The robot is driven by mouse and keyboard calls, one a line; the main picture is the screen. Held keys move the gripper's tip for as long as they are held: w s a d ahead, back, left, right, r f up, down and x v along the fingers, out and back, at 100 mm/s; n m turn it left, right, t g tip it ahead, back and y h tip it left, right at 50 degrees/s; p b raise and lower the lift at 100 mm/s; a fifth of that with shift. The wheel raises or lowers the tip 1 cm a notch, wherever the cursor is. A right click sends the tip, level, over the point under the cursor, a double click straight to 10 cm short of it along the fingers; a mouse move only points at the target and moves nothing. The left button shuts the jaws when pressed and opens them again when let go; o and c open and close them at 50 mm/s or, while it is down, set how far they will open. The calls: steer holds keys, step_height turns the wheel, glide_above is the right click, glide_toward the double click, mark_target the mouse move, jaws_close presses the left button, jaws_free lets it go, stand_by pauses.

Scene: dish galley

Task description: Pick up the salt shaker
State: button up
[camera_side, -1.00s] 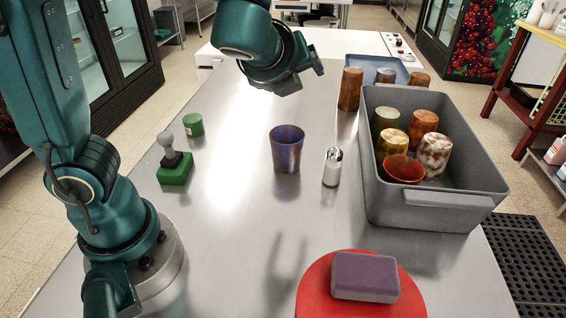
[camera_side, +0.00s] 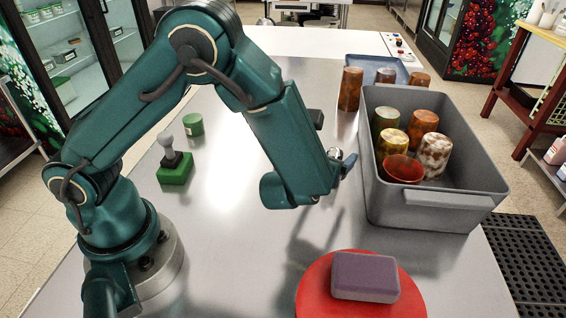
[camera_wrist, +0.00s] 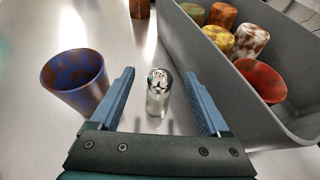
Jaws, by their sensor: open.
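The salt shaker (camera_wrist: 158,95), a small clear shaker with a metal top, stands on the steel table between the two fingers of my gripper (camera_wrist: 160,98) in the wrist view. The fingers are apart, one on each side of it, with a visible gap to each. In the side view my gripper (camera_side: 345,165) is low over the table, left of the grey bin. Only the shaker's metal top (camera_side: 336,154) shows there; my arm hides the rest.
A blue and brown cup (camera_wrist: 76,82) stands just left of my left finger. The grey bin (camera_side: 440,205) with several cups is close on the right. A green-based stamp (camera_side: 175,170) and a green can (camera_side: 193,124) stand left.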

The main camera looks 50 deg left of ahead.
steer(key=shift+f, duration=0.85)
steer(key=shift+w+a+f, duration=0.15)
steer(key=shift+w+f, duration=0.05)
steer(key=shift+w, duration=0.1)
steer(key=shift+x, duration=2.25)
jaws_close()
